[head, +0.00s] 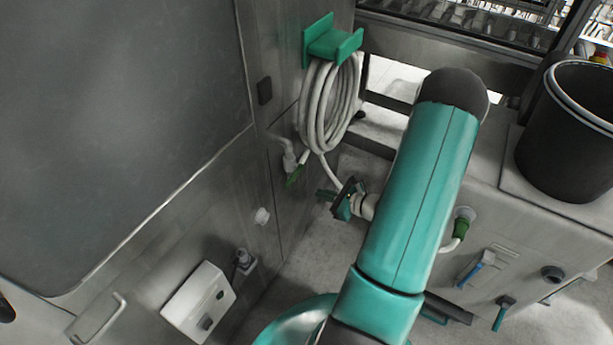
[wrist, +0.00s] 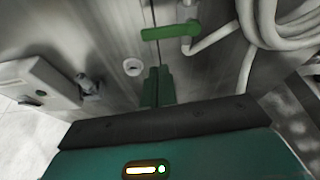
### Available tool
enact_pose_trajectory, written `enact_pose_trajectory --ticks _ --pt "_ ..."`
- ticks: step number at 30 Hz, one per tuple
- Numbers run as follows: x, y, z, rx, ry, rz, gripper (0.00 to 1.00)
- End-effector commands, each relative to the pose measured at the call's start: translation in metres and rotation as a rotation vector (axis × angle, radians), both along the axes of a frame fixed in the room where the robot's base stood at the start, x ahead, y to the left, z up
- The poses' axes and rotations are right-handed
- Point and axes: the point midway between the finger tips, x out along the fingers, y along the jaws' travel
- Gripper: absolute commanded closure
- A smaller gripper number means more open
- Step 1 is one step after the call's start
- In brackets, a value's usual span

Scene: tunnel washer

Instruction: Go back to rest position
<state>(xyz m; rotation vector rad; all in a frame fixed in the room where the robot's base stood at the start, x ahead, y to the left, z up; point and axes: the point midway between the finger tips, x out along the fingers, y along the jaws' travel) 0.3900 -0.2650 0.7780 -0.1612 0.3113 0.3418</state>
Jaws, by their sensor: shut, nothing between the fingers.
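My gripper (head: 327,195) is in front of the steel panel, left of my teal arm link in the head view. In the wrist view its two green fingers (wrist: 157,86) are together with nothing between them. The green valve lever (wrist: 170,31) is beyond the fingertips in the wrist view, and in the head view this lever (head: 295,175) is up and left of my gripper. The fingers look apart from it, though the gap is hard to judge.
A coiled white hose (head: 328,105) hangs on a green holder (head: 332,42). A white box (head: 198,303) is on the panel at lower left. A black bucket (head: 565,135) stands on a steel cabinet (head: 500,215) at right. Bare floor (head: 315,240) shows between panel and cabinet.

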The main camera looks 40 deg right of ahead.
Motion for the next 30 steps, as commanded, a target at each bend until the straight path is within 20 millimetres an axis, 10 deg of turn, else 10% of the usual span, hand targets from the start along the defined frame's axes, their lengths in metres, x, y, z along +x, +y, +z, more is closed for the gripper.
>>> enact_pose_trajectory --ticks 11,20,30 --pt "0.011 0.013 0.016 -0.044 -0.007 0.079 1.0" --pt "0.026 0.103 0.1 -0.335 -0.039 0.567 1.0" --pt "-0.002 0.197 0.178 -0.766 -0.085 1.116 1.0"
